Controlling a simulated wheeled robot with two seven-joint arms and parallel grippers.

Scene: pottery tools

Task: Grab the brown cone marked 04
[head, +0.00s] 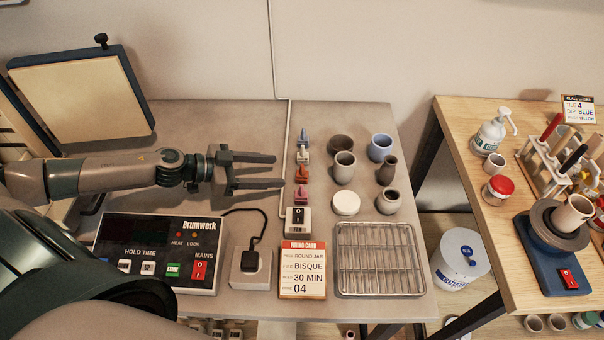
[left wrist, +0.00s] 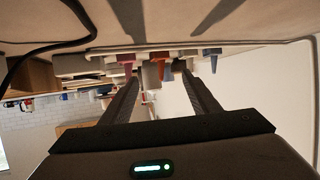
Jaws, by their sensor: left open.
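A row of small cones stands on white bases on the grey table. The reddish-brown cone (head: 302,174) stands between a pale cone (head: 302,156) and a purple-pink cone (head: 301,194), with a blue cone (head: 304,135) farthest back. Their markings are too small to read. My left gripper (head: 279,171) is open and empty, its fingers pointing right, tips just short of the brown cone. In the left wrist view, the brown cone (left wrist: 160,67) appears between the fingertips of the left gripper (left wrist: 160,78), with the purple-pink cone (left wrist: 126,66) and blue cone (left wrist: 211,56) to either side. My right gripper is not in view.
A switch block (head: 297,219) stands in front of the cones. A firing card (head: 303,270) reads "04". Jars, including a blue one (head: 381,147), and a wire rack (head: 381,260) stand right. A control box (head: 160,250) and corded plug (head: 250,264) lie in front of my arm.

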